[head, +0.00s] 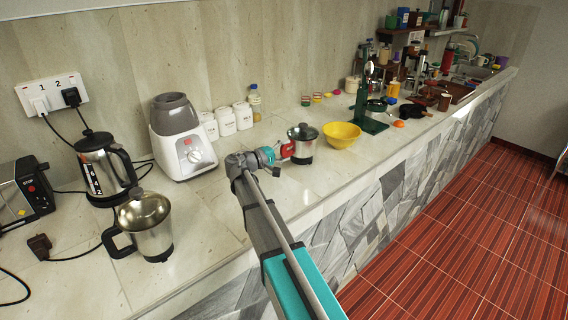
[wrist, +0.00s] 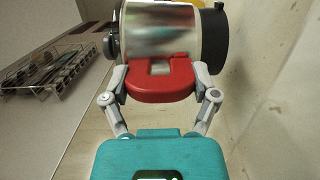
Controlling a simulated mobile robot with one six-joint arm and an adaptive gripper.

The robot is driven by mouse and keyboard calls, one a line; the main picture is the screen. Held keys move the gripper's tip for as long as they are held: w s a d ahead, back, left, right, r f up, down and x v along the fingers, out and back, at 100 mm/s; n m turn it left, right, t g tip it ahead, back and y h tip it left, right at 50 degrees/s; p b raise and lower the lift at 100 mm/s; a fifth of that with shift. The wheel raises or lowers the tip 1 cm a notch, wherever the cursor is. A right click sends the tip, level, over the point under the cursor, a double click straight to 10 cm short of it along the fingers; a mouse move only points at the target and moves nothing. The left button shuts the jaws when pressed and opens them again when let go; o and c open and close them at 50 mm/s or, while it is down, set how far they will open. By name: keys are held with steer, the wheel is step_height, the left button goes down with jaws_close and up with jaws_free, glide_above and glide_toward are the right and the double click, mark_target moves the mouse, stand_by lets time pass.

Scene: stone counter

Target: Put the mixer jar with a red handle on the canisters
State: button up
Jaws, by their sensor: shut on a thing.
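The mixer jar (head: 302,151) is a steel jar with a dark lid and a red handle (head: 287,150). It is upright in the head view, near the counter's front edge; I cannot tell whether its base touches the counter. My gripper (head: 272,155) is at its left, shut on the handle. In the wrist view the jar (wrist: 160,35) lies sideways in the picture, and the fingers of my gripper (wrist: 162,82) are on both sides of the red handle (wrist: 160,92). The white canisters (head: 226,122) stand in a row near the wall, left of and behind the jar.
A white mixer base (head: 183,140) stands left of the canisters. A steel jar with a black handle (head: 146,226), a kettle (head: 102,168) and a toaster (head: 24,190) are farther left. A yellow bowl (head: 342,134) is close to the jar's right.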

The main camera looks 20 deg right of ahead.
mark_target(293, 156)
stand_by(0.3)
steer(key=shift+w+d+f+b, duration=0.2)
steer(key=shift+w+f+b, duration=0.3)
steer(key=shift+f+b, duration=0.2)
steer(key=shift+s+f+b, duration=0.1)
steer(key=shift+f+b, duration=1.2)
steer(key=o, duration=1.1)
steer(key=shift+o, duration=0.2)
steer(key=shift+s+a, duration=0.4)
steer(key=shift+a, duration=1.55)
steer(key=shift+s+a, duration=0.45)
steer(key=shift+a, duration=1.55)
steer(key=shift+s+a, duration=0.4)
steer(key=shift+a, duration=1.55)
